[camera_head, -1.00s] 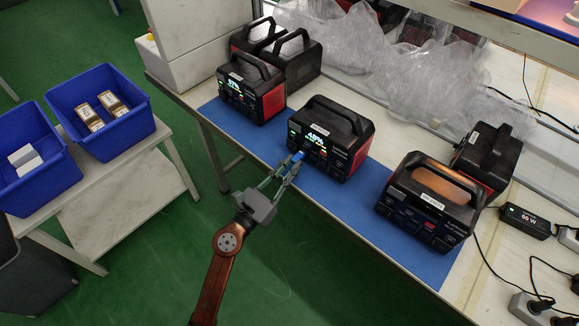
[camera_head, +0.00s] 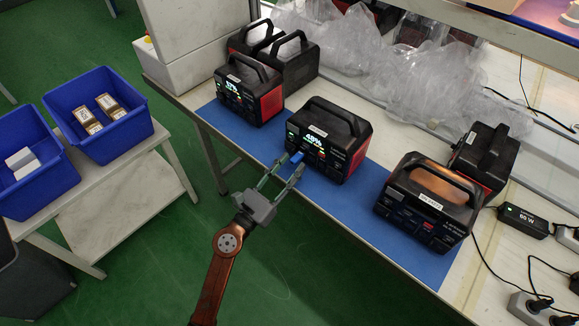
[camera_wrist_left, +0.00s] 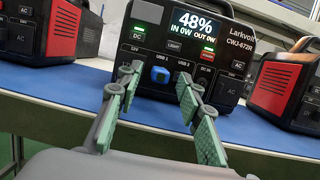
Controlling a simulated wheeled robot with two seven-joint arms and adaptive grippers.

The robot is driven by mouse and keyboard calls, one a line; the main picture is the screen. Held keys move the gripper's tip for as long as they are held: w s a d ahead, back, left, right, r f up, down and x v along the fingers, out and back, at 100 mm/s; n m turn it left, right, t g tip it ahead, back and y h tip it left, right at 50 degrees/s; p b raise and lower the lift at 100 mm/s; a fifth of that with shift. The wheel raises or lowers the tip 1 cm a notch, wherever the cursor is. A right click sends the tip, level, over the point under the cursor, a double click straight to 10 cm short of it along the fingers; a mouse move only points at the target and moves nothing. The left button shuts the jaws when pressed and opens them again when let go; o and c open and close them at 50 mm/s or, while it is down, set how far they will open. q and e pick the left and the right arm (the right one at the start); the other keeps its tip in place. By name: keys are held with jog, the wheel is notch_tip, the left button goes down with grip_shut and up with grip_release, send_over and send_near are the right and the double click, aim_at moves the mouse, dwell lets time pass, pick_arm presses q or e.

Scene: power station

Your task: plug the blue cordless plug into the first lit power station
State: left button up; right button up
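The small blue plug (camera_head: 297,157) is at the front panel of the middle power station (camera_head: 340,135), whose lit screen reads 48%. In the left wrist view the plug (camera_wrist_left: 160,74) sits against the panel by the USB labels, below the screen; how deep it sits I cannot tell. My left gripper (camera_head: 291,166) is open in front of this station, its fingers on either side of the plug and apart from it. Another power station (camera_head: 262,90) with a lit screen stands to the left. The right-hand station (camera_head: 432,190) shows no lit screen. My right gripper is not in view.
The stations stand on a blue mat (camera_head: 400,262) on a white table. More stations (camera_head: 488,155) stand behind. A black adapter (camera_head: 522,222), cables and sockets lie at the right. Blue bins (camera_head: 120,145) stand on a side table at the left. Plastic wrap lies at the back.

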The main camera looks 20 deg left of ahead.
pick_arm(q)
jog(key=shift+s+a+f, duration=0.1)
jog(key=shift+s+f, duration=0.05)
jog(key=shift+s, duration=0.1)
jog(key=v, duration=1.1)
jog(key=shift+s, duration=0.25)
jog(key=shift+a, duration=0.1)
